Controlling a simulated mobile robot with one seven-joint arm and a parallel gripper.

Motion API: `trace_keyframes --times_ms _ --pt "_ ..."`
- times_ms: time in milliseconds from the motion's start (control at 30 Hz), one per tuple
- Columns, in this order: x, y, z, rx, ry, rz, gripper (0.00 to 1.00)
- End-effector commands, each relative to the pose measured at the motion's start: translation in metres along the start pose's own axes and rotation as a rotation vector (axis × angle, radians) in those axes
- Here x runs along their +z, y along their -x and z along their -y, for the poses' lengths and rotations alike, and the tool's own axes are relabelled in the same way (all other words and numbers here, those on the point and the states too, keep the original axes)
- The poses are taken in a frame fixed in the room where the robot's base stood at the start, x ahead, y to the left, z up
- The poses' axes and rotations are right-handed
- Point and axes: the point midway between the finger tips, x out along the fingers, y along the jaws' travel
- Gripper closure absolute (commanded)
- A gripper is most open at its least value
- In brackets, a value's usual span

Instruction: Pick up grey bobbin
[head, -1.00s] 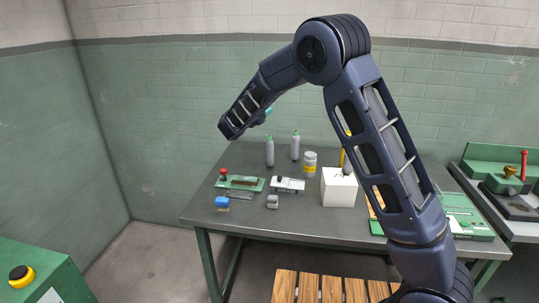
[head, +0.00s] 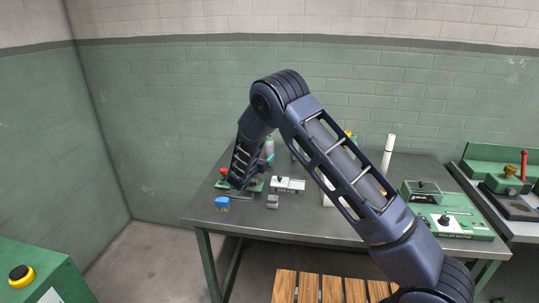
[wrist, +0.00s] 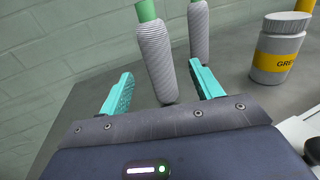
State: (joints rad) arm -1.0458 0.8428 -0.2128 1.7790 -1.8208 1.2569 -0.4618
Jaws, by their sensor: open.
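A grey bobbin with a green top (wrist: 160,50) stands upright in the wrist view, tilted in the picture. A second grey bobbin (wrist: 199,28) stands just behind it to the right. My gripper (wrist: 161,68) is open with teal fingers, one on each side of the nearer bobbin in the picture, with visible gaps. I cannot tell whether the fingertips reach past it.
A white jar with a yellow label (wrist: 277,52) stands right of the bobbins. A wall rises behind the table.

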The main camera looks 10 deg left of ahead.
Motion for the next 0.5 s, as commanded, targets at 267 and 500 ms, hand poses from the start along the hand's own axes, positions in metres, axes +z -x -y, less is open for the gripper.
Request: trace_keyframes --times_ms 267,500 --pt "0.0 -0.034 0.0 -0.001 0.0 0.0 0.35" --pt "0.001 -0.052 -0.001 -0.002 0.0 0.0 0.35"
